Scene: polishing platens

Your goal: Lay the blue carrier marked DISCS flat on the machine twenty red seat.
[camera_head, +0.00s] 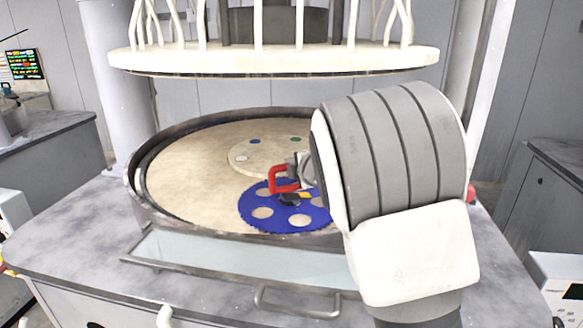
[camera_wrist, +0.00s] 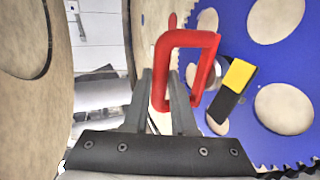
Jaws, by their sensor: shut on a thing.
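The blue carrier (camera_head: 258,219) is a toothed disc with several round holes, a red handle (camera_head: 272,179) and a yellow-and-black tab. It appears over the front part of the beige platen (camera_head: 185,165); I cannot tell whether it touches. My gripper (camera_head: 297,172) is shut on the red handle. In the wrist view my gripper (camera_wrist: 166,85) has its fingers at the red handle (camera_wrist: 190,40), with the blue carrier (camera_wrist: 235,40) to the right. No DISCS lettering is legible. A pale central disc (camera_head: 262,158) on the platen shows blue and green dots. No red seat mark is visible; my arm hides part of the platen.
A raised cream upper plate (camera_head: 270,60) with several pipes hangs above the platen. A dark raised rim (camera_head: 137,190) surrounds the platen. A glassy tray (camera_head: 220,255) and a metal handle (camera_head: 300,303) lie in front. Grey counters stand at both sides.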

